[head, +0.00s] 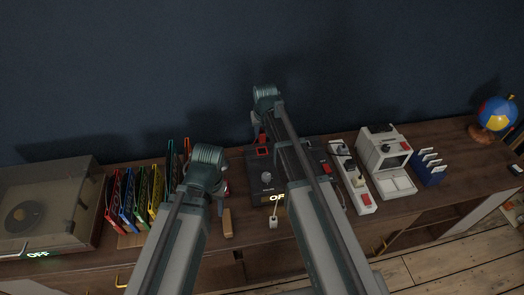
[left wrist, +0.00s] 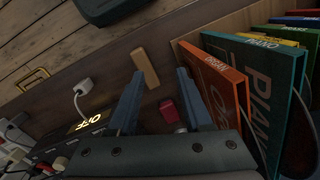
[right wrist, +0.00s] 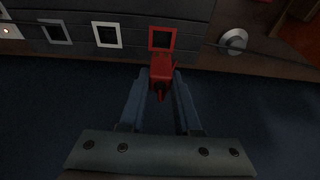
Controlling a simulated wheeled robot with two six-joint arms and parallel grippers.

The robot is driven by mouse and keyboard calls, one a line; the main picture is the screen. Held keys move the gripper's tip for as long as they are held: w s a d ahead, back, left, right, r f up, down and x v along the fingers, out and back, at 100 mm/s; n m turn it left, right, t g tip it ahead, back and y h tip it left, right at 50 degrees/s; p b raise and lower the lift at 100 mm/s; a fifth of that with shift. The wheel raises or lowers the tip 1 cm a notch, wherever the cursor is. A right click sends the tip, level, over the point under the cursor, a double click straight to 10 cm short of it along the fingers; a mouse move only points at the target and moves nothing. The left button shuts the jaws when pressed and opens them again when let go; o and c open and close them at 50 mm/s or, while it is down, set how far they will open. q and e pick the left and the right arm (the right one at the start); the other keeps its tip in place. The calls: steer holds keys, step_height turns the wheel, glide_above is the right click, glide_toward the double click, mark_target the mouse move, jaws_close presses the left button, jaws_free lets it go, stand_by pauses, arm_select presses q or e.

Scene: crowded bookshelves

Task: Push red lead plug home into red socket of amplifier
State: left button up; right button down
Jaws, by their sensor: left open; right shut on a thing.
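The amplifier (head: 262,183) is a dark box on the sideboard, with a lit "OFF" display. Its rear panel, in the right wrist view, carries the red-framed socket (right wrist: 162,39). My right gripper (right wrist: 161,80) is shut on the red lead plug (right wrist: 161,68), which lines up with that socket. The plug's far end is at the socket's lower edge; I cannot tell how deep it sits. My left gripper (left wrist: 158,92) is open and empty, over the sideboard left of the amplifier. A wooden block (left wrist: 145,67) and a small red object (left wrist: 170,110) lie below it.
Record sleeves (left wrist: 222,85) stand close beside my left gripper. A power strip (head: 352,180) and a small white device (head: 385,160) stand right of the amplifier.

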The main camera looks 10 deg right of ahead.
mark_target(262, 139)
step_height(262, 139, down, 4)
steer(key=shift+r+b, duration=0.25)
steer(key=shift+b, duration=0.9)
arm_select(q)
step_height(262, 139, down, 3)
steer(key=shift+f, duration=0.15)
arm_select(e)
steer(key=shift+r, duration=0.1)
step_height(262, 139, down, 4)
steer(key=b, duration=0.3)
steer(key=shift+s+r+b, duration=0.15)
steer(key=shift+b, duration=0.2)
arm_select(q)
step_height(262, 139, down, 4)
steer(key=shift+s+r, duration=0.1)
steer(key=shift+r, duration=0.05)
arm_select(e)
steer(key=c, duration=0.6)
jaws_free()
steer(key=shift+w, duration=0.2)
arm_select(q)
steer(key=shift+r, duration=0.15)
arm_select(e)
steer(key=shift+r, duration=0.15)
